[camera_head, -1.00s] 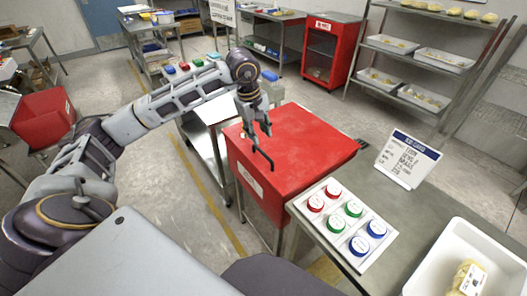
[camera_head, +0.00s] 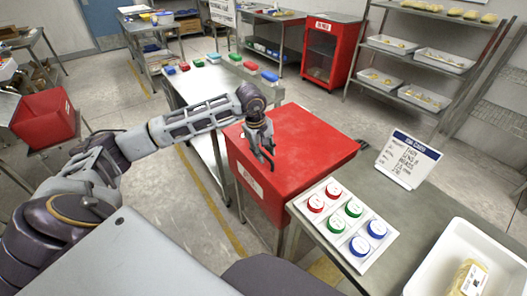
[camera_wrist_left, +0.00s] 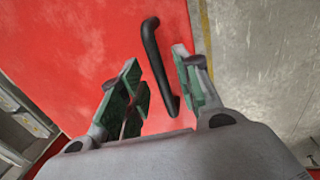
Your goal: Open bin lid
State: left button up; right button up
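The red bin (camera_head: 312,140) stands in the middle of the head view, and its flat red lid is shut. A black bar handle (camera_wrist_left: 157,62) is on the lid near its edge. My left gripper (camera_head: 262,150) is at the handle, low over the lid. In the left wrist view my left gripper (camera_wrist_left: 158,72) is open, with one green-padded finger on each side of the handle. The handle runs between the fingers, close to the right one; I cannot tell whether they touch. My right gripper is not in view.
A button panel (camera_head: 326,209) with red, green and blue buttons sits on the table right of the bin. A sign card (camera_head: 408,160) and a white tray (camera_head: 425,275) with a yellow pack (camera_head: 468,278) are further right. A metal table (camera_head: 190,90) stands behind my left arm.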

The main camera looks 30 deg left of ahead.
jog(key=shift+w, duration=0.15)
pick_arm(q)
grip_shut()
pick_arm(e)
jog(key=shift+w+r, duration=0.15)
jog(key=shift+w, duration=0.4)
pick_arm(q)
jog(key=shift+r, duration=0.1)
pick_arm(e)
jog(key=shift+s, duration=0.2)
